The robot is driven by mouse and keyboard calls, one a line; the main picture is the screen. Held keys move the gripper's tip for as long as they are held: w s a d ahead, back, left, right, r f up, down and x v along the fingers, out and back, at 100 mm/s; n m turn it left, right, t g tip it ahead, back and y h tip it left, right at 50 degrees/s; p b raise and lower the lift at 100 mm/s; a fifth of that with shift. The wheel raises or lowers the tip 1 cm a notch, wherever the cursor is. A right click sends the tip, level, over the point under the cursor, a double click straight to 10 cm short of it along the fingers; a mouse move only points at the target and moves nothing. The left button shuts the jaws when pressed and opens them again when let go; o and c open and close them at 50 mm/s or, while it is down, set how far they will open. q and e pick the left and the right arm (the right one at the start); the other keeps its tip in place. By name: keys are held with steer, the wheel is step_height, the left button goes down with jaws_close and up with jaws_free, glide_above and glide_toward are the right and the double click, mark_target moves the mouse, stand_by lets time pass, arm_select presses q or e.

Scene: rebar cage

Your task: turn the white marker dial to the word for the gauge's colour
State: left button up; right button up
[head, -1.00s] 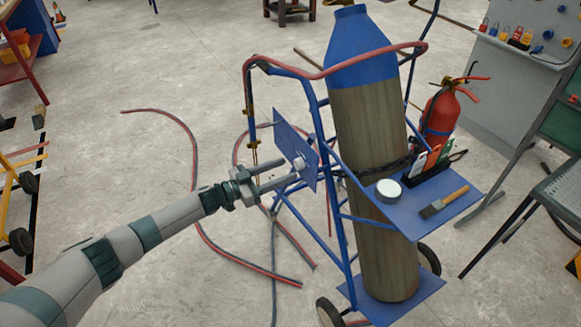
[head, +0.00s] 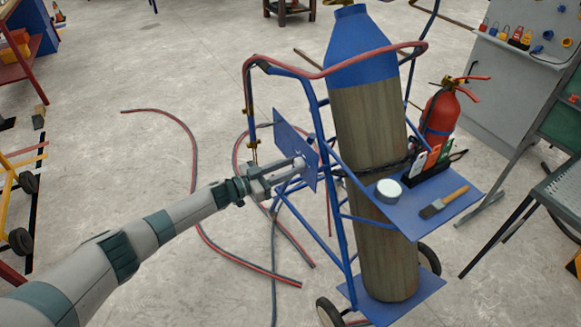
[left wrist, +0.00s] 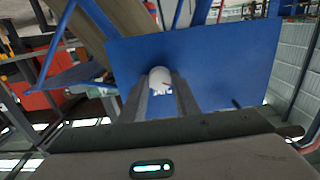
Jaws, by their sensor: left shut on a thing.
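The white marker dial (left wrist: 160,78) sits on a blue plate (left wrist: 220,60) fixed to the cylinder trolley. It shows between my fingers in the left wrist view, with a small orange-brown mark on it and white marks just below. My left gripper (head: 301,164) is shut on the dial, one finger on each side; the fingers cover much of it. The blue plate also shows in the head view (head: 290,140). The words around the dial cannot be read. No gauge can be made out clearly in either view. My right gripper is not in view.
A gas cylinder (head: 365,140) with a blue top stands strapped in the trolley behind the plate. A side shelf (head: 428,218) holds a white roll and a brush. A red extinguisher (head: 441,112) stands behind. Red and grey hoses (head: 240,262) lie on the floor.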

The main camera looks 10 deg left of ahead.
arm_select(q)
steer(key=shift+m, duration=0.4)
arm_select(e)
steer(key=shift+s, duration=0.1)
arm_select(q)
steer(key=shift+f+m+b, duration=0.1)
steer(key=shift+m+b, duration=0.3)
steer(key=shift+m, duration=0.1)
steer(key=shift+m+b, duration=0.3)
steer(key=shift+m, duration=0.4)
steer(key=m+b, duration=0.4)
steer(key=m, duration=0.6)
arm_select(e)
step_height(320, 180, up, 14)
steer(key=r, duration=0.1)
arm_select(q)
steer(key=shift+m+b, duration=3)
steer(key=shift+m, duration=2.5)
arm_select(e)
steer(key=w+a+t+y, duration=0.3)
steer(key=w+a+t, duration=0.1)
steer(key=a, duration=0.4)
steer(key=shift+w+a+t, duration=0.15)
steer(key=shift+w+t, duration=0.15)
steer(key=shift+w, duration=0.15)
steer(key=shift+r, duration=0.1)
